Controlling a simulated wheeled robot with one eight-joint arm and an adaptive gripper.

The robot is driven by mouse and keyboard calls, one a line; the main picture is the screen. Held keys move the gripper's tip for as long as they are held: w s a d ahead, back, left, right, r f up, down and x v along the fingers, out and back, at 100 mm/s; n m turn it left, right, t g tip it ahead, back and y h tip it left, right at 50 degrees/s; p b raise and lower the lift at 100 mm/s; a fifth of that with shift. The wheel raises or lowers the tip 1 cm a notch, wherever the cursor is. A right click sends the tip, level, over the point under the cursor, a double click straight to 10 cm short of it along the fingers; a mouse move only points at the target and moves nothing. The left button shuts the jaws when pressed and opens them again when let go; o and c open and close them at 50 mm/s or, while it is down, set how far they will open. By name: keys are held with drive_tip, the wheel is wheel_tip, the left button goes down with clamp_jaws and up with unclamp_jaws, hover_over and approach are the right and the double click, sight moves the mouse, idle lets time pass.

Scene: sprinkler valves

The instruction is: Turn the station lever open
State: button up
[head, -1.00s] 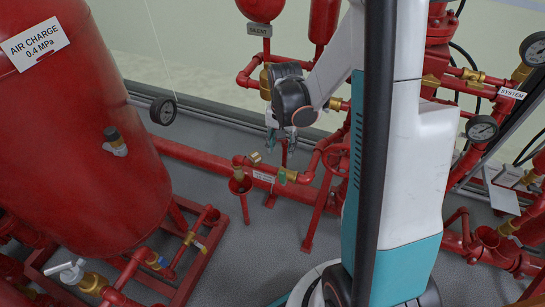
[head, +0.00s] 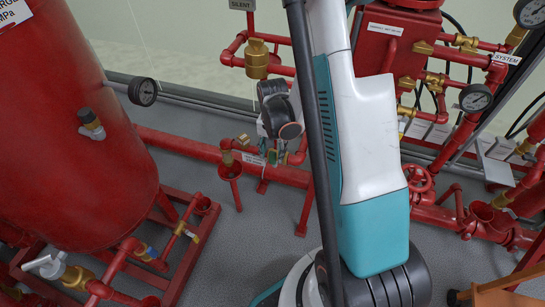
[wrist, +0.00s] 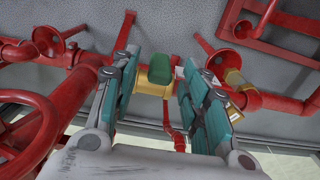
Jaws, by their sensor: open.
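A small lever with a green grip (wrist: 160,69) sits on a brass valve body (wrist: 153,87) on the red pipe in the wrist view. It appears to be the station lever. My gripper (wrist: 162,80) is open, its teal-padded fingers on the left and right of the green grip. The grip shows between them, and I cannot tell whether either finger touches it. In the head view my gripper (head: 273,156) hangs low at the red pipe, and my wrist and fingers hide most of the lever.
A red funnel cup (head: 229,169) stands left of my gripper. A large red tank (head: 75,145) fills the left side, with a gauge (head: 143,92) beside it. In the wrist view a red handwheel (wrist: 25,128) is close at the lower left. Grey floor (head: 235,250) is open in front.

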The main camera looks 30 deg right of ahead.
drive_tip(key=shift+f, duration=0.75)
drive_tip(key=shift+c, duration=0.6)
clamp_jaws()
